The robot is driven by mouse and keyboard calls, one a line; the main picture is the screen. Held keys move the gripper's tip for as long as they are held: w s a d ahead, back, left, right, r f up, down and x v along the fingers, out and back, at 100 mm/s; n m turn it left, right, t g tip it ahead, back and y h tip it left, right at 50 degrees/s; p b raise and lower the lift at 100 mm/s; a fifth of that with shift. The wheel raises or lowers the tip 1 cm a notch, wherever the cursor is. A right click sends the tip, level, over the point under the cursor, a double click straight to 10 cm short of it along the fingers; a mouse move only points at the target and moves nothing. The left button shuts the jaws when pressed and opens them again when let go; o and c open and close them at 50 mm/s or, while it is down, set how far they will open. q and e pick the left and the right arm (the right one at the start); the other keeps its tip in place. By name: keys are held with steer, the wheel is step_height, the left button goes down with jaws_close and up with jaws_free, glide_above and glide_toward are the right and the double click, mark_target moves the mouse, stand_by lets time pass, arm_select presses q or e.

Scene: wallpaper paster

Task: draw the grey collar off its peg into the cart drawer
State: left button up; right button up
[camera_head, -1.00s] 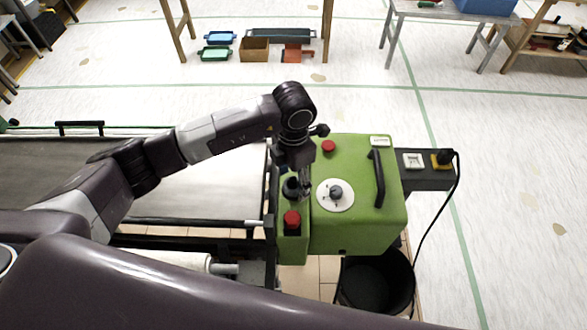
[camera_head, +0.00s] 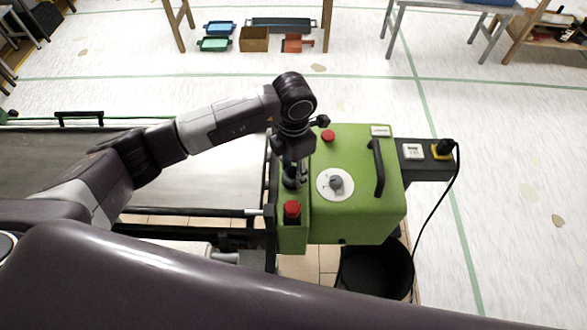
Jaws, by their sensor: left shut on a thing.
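My left gripper (camera_head: 300,180) points down over the left strip of the green machine (camera_head: 358,225). Its fingers are shut at a dark grey round part (camera_head: 289,181), which seems to be the grey collar. The wrist and fingers partly hide this part, and I cannot see its peg or tell whether it is still around it. It is just behind a red button (camera_head: 292,208) and left of a white dial (camera_head: 336,184). I cannot make out the cart drawer. My right gripper is not in view.
A black handle (camera_head: 377,168) and a second red button (camera_head: 328,136) stand on the machine. A cable (camera_head: 437,208) hangs at its right. A black bucket (camera_head: 376,271) stands in front. A long table (camera_head: 220,185) lies left. Open floor is behind.

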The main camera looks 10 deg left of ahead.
arm_select(q)
steer(key=shift+r+p, duration=0.4)
steer(key=shift+r, duration=0.4)
steer(key=shift+r+p, duration=0.5)
steer(key=shift+r, duration=0.45)
steer(key=shift+r+p, duration=0.6)
steer(key=shift+r, duration=1.05)
steer(key=shift+r+p, duration=1.05)
steer(key=shift+r, duration=0.95)
